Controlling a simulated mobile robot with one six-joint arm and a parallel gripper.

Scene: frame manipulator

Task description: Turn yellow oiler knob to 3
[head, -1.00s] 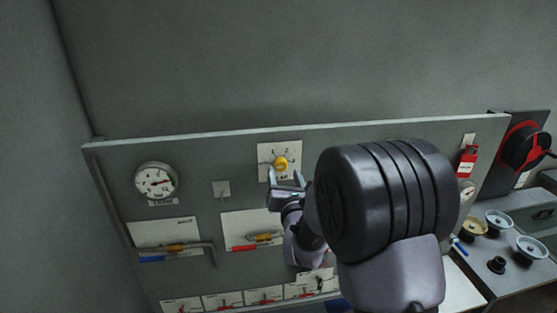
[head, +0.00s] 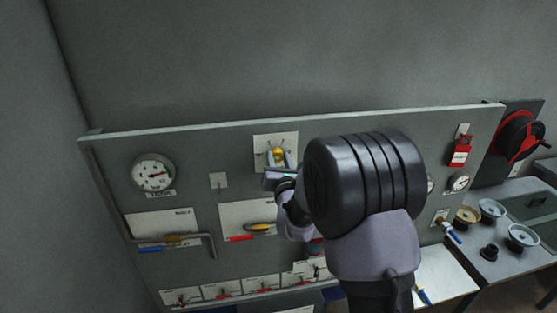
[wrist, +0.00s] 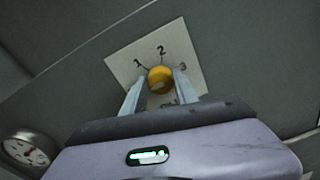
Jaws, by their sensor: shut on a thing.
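The yellow oiler knob (head: 277,154) sits on a pale square plate (head: 260,141) on the upper part of the grey panel. In the wrist view the knob (wrist: 160,79) is round, and the numbers 1, 2 and 3 run left to right above it on the plate (wrist: 186,47). My gripper (wrist: 159,88) is shut on the knob, with one finger on each side. In the head view my gripper (head: 279,168) reaches the knob from below. The knob's pointer is too small to make out, so I cannot tell its setting.
A round gauge (head: 153,173) is at the left of the panel, and it shows in the wrist view (wrist: 28,149). A handle on a pipe (head: 178,240) is below it. Handwheels (head: 523,236) lie on a side table.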

